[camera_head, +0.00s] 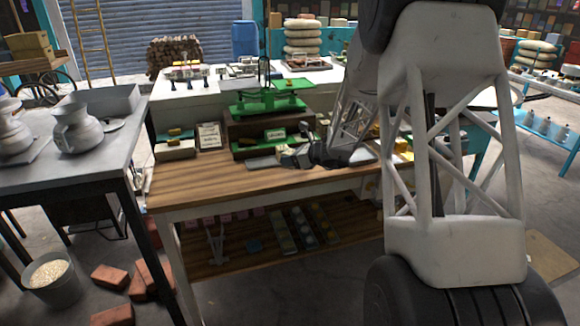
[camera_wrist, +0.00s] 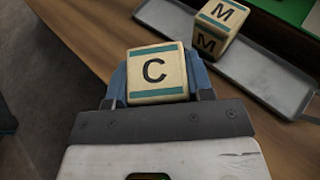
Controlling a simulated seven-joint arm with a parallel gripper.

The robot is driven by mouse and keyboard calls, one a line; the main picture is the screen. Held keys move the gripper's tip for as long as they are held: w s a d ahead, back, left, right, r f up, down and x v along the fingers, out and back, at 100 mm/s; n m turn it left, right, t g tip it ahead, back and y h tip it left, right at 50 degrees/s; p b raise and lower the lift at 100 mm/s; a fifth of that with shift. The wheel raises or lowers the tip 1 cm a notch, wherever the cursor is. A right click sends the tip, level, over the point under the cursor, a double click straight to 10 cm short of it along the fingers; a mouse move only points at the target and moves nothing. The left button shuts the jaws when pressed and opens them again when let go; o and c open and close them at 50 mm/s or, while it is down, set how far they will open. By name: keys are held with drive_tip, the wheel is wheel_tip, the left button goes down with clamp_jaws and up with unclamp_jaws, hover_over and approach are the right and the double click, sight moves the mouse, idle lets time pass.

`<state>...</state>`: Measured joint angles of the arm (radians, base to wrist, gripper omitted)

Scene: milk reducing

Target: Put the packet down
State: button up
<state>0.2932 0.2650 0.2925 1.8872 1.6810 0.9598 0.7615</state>
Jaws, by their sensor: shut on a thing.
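A cream, box-shaped packet marked C (camera_wrist: 155,72), with teal bands, is between the blue fingers of my gripper (camera_wrist: 160,85) in the wrist view. My gripper is shut on it. The wooden table top lies beyond and below it; I cannot tell whether the packet touches the wood. A similar packet marked M (camera_wrist: 218,28) stands on a grey metal tray (camera_wrist: 262,78) to the upper right. In the head view my gripper (camera_head: 289,156) is low over the table's front part, by the tray (camera_head: 260,163). The held packet is too small to make out there.
The wooden table (camera_head: 205,182) has free room at its front left. A green scale (camera_head: 266,104) stands on a dark wooden box (camera_head: 240,137) behind the tray. A small framed sign (camera_head: 209,136) stands left of the box. A grey side table (camera_head: 95,150) holds white jugs.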

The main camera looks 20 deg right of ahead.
drive_tip(key=shift+w, duration=0.3)
drive_tip(key=shift+f, duration=0.15)
drive_tip(key=shift+f, duration=1.65)
drive_tip(key=shift+f, duration=0.1)
drive_tip(key=o, duration=1)
drive_tip(key=shift+o, duration=0.2)
drive_tip(key=shift+d, duration=0.1)
drive_tip(key=shift+s+d+r, duration=0.35)
drive_tip(key=shift+s, duration=0.05)
drive_tip(key=v, duration=1)
drive_tip(key=shift+s+d+r, duration=0.15)
drive_tip(key=shift+s+d, duration=0.05)
drive_tip(key=shift+s, duration=0.05)
